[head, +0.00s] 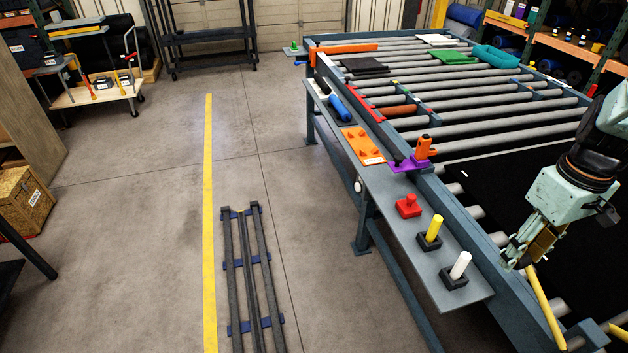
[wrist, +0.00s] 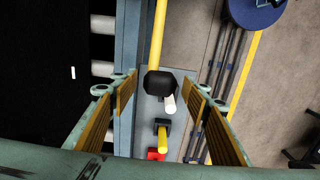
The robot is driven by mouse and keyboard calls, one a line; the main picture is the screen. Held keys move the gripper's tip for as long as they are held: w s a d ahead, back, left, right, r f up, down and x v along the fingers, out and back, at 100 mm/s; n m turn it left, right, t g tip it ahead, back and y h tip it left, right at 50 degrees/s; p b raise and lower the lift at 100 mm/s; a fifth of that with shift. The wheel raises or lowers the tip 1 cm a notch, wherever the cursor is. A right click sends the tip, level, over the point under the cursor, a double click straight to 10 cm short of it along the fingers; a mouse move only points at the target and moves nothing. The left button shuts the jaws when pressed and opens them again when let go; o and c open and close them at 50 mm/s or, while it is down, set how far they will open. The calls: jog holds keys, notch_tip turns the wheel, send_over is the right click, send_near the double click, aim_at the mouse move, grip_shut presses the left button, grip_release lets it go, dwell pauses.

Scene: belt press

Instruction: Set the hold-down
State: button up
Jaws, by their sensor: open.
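A yellow bar (head: 545,305) rises from the near right corner of the roller table. In the wrist view the bar (wrist: 159,32) ends in a black knob (wrist: 160,84). This looks like the hold-down's lever, though no label shows. My gripper (head: 522,260) is open over the near edge of the table, at the bar's upper end. In the wrist view the knob appears between the spread fingers of my gripper (wrist: 163,100), with no contact seen. The knob is hard to make out in the head view. A black belt (head: 500,185) lies across the rollers under my arm.
A side shelf (head: 385,190) holds a white peg (head: 460,266), a yellow peg (head: 433,228), a red block (head: 408,206) and an orange plate (head: 362,143). An orange clamp (head: 424,148) stands by the frame. The floor left of the yellow line (head: 209,220) is mostly open.

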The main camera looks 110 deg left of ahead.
jog(key=shift+s, duration=0.15)
jog(key=shift+c, duration=0.6)
jog(key=c, duration=1)
jog(key=shift+r, duration=0.1)
jog(key=shift+c, duration=0.2)
